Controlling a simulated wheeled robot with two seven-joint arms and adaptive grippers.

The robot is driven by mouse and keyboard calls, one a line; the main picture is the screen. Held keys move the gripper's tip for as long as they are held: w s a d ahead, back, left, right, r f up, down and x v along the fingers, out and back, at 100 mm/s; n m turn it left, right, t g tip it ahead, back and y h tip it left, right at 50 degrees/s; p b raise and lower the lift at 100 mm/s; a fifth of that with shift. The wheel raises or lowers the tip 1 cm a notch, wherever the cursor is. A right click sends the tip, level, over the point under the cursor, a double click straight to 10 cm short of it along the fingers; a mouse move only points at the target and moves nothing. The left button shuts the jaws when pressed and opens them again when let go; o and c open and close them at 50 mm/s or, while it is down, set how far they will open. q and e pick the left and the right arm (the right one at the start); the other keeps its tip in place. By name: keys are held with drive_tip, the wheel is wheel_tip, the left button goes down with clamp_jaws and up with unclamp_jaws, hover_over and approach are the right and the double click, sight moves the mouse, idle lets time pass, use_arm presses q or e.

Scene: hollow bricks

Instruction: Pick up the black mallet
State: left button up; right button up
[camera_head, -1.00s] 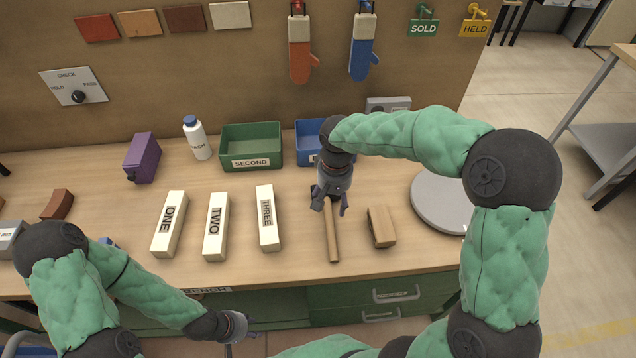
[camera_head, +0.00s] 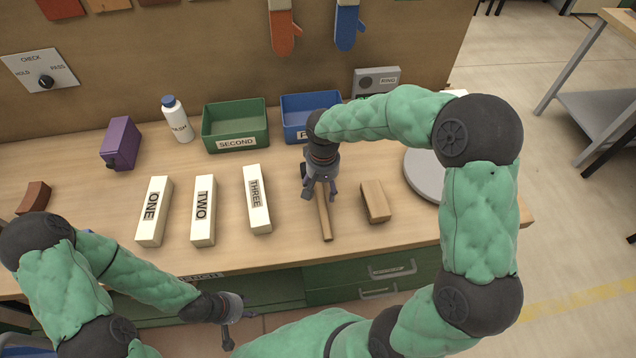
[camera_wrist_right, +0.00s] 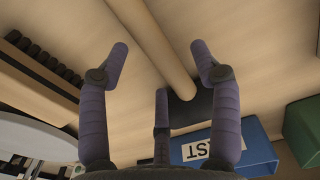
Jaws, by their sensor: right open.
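The mallet lies on the bench, its wooden handle (camera_head: 324,218) pointing to the front edge. In the head view its head is hidden by my right gripper (camera_head: 320,197). The right wrist view shows the black mallet head (camera_wrist_right: 190,108) behind the fingers and the pale handle (camera_wrist_right: 158,45) running between the two outer fingertips. My right gripper (camera_wrist_right: 160,50) is open over the mallet, its fingers spread and not closed on it. My left gripper (camera_head: 239,328) is open and empty, low in front of the bench.
A blue bin (camera_head: 296,125) and green bin (camera_head: 236,142) are behind. A grey round plate (camera_head: 425,180) is at the right.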

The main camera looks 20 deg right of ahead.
wheel_tip(320, 180, down, 2)
drive_tip(key=shift+f, duration=0.1)
clamp_jaws()
